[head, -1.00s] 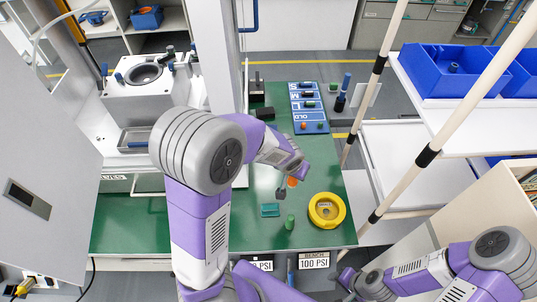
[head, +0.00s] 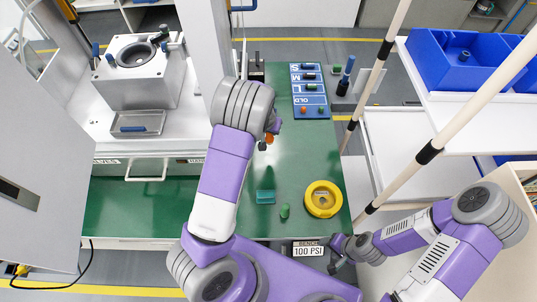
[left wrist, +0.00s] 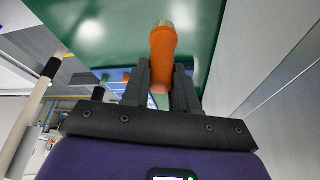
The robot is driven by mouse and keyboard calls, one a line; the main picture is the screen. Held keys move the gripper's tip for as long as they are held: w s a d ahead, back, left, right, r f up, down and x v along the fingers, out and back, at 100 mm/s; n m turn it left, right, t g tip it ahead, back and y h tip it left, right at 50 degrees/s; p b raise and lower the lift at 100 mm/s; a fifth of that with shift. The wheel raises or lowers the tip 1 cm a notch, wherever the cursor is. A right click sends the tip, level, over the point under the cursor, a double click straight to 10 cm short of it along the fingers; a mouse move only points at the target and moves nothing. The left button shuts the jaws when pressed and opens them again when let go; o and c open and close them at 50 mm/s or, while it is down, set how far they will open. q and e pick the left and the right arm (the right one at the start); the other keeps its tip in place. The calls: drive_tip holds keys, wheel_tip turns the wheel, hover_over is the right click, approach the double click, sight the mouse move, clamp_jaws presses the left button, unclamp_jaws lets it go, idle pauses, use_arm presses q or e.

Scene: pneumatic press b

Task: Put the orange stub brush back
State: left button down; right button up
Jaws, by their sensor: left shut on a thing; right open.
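The orange stub brush (left wrist: 162,52) is between the two dark fingers of my left gripper (left wrist: 160,85) in the left wrist view, with its pale tip pointing away. In the head view only a bit of its orange body (head: 269,139) shows beside my left wrist, which hides most of the left gripper. The brush is over the green bench (head: 308,160), in front of the blue marked board (head: 295,92). The board has rows lettered S, M, L and OLD, with small coloured pieces on it. My right gripper (head: 336,262) is open and empty near the bench's front right corner.
A yellow ring-shaped dish (head: 311,203), a green cylinder (head: 285,212) and a teal block (head: 265,197) stand near the front of the bench. The white press column (head: 203,50) rises left of the board. Pale poles (head: 402,115) stand along the right side.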

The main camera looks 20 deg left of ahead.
sight(268, 142)
use_arm(q)
drive_tip(key=shift+w+a+f, duration=0.3)
wheel_tip(268, 142, down, 9)
drive_tip(key=b, duration=0.3)
drive_tip(key=shift+f, duration=0.35)
drive_tip(key=shift+r, duration=0.1)
